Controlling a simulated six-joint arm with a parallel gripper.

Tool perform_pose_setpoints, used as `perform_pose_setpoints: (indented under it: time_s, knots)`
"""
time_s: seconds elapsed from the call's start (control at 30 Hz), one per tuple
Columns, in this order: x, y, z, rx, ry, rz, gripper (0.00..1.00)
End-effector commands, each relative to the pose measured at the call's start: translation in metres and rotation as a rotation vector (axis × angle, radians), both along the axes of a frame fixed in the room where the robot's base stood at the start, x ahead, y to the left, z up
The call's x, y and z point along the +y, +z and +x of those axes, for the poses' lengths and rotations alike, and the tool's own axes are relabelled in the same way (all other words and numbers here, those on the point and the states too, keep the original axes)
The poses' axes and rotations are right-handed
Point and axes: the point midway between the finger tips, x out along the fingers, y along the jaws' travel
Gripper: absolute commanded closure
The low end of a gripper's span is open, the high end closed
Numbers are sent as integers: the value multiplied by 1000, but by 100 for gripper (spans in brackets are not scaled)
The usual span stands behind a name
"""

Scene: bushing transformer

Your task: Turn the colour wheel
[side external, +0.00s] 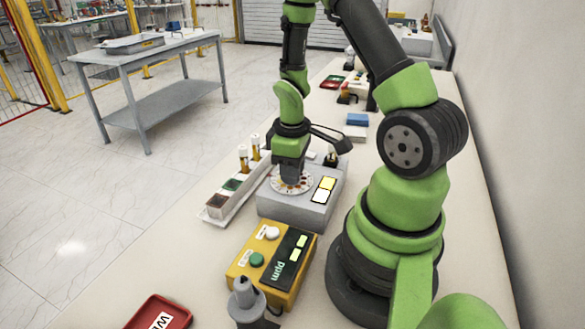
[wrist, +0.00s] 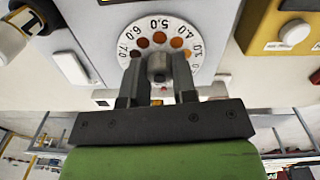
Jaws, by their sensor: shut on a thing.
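The colour wheel (wrist: 178,30) is a white disc with numbers and a ring of orange to brown dots, seen in the wrist view at the top middle. In the side view the wheel (side external: 301,189) lies on top of a grey box (side external: 285,210), partly hidden under my gripper. My gripper (wrist: 157,75) is shut on the grey knob (wrist: 157,62) at the wheel's middle, one finger on each side. In the side view my gripper (side external: 289,177) points straight down onto the wheel, and the fingertips are hard to make out.
A yellow device (side external: 250,275) with green and white buttons stands in front of the grey box. A tray (side external: 222,207) with vials is at its left. A red tray (side external: 160,314) and a grey bottle (side external: 245,300) are near the front. Blue and white blocks lie behind.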

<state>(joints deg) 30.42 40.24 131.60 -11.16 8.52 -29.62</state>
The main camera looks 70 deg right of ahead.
Motion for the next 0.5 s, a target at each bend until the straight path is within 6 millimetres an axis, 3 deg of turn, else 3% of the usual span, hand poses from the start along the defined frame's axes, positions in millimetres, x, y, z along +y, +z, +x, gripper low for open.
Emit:
perform_pose_setpoints:
  time_s: [0.5]
  knots:
    - [1, 0, 0, 1, -358, 0, 98]
